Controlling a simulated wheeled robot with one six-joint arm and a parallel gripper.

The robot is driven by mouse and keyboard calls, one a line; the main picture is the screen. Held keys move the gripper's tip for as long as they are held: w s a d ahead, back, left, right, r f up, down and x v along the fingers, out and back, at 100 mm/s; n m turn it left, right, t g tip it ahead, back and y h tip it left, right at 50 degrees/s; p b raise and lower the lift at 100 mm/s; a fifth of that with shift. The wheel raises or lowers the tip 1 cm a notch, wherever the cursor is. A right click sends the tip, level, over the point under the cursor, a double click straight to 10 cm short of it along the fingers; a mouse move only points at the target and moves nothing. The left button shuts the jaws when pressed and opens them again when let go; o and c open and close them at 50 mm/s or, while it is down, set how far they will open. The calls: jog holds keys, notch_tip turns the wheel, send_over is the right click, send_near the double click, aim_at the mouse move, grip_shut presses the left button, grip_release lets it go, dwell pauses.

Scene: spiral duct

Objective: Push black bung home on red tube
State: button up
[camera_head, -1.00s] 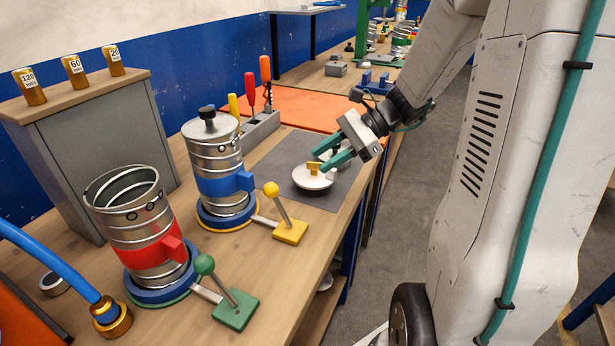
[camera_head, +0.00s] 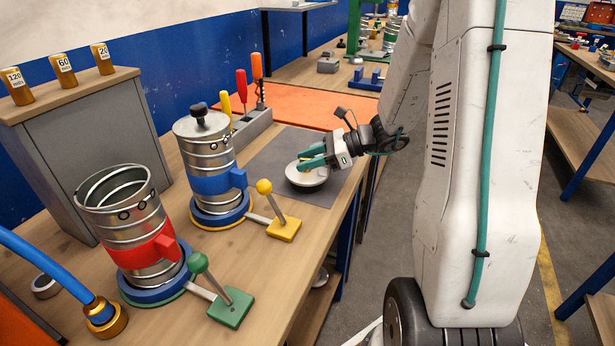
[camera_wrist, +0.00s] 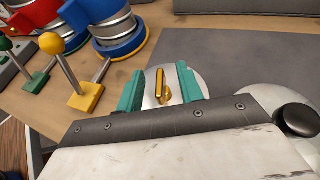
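The red-banded metal tube (camera_head: 143,254) stands upright on a blue base at the left, its top open. A silver disc with a black knob (camera_wrist: 297,121), seemingly the black bung, lies at the right edge of the wrist view; I cannot make it out in the head view, where my gripper is in front. My gripper (camera_head: 310,160) is low over the grey mat, its teal fingers apart on either side of the yellow handle (camera_wrist: 160,86) of another silver disc (camera_head: 307,177). Gaps show between handle and fingers in the wrist view.
A tool rack (camera_head: 250,128) is behind. The grey mat (camera_head: 300,141) has bare room.

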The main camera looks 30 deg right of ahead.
grip_shut()
dwell(1.4)
